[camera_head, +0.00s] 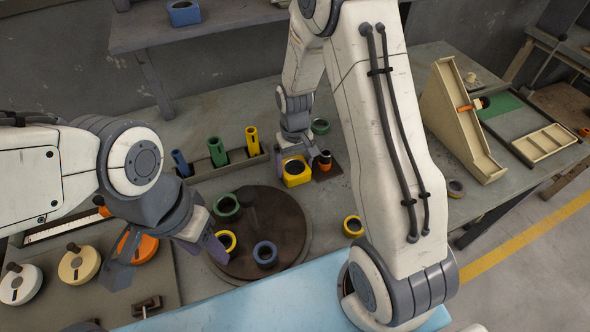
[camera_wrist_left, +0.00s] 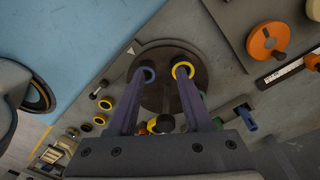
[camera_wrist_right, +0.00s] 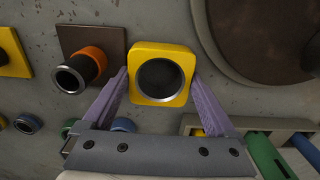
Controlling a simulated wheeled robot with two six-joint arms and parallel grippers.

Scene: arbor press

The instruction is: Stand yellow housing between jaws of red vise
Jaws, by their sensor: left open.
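The yellow housing (camera_head: 296,172) is a square block with a round dark bore, on the grey bench beyond the turntable. My right gripper (camera_head: 298,145) is at it. In the right wrist view the housing (camera_wrist_right: 162,75) lies between the two fingers, one close along each side. I cannot tell whether they press on it. My left gripper (camera_head: 168,258) is open and empty, above the near left edge of the turntable. The left wrist view shows its fingers (camera_wrist_left: 163,75) apart, over blue and yellow rings. I cannot make out a red vise in any view.
The dark round turntable (camera_head: 290,242) carries green, yellow and blue rings. An orange-collared cylinder (camera_head: 325,160) on a dark plate stands right beside the housing. A rack of coloured tubes (camera_head: 217,152) is left of it. A beige sloped stand (camera_head: 455,120) is at the right.

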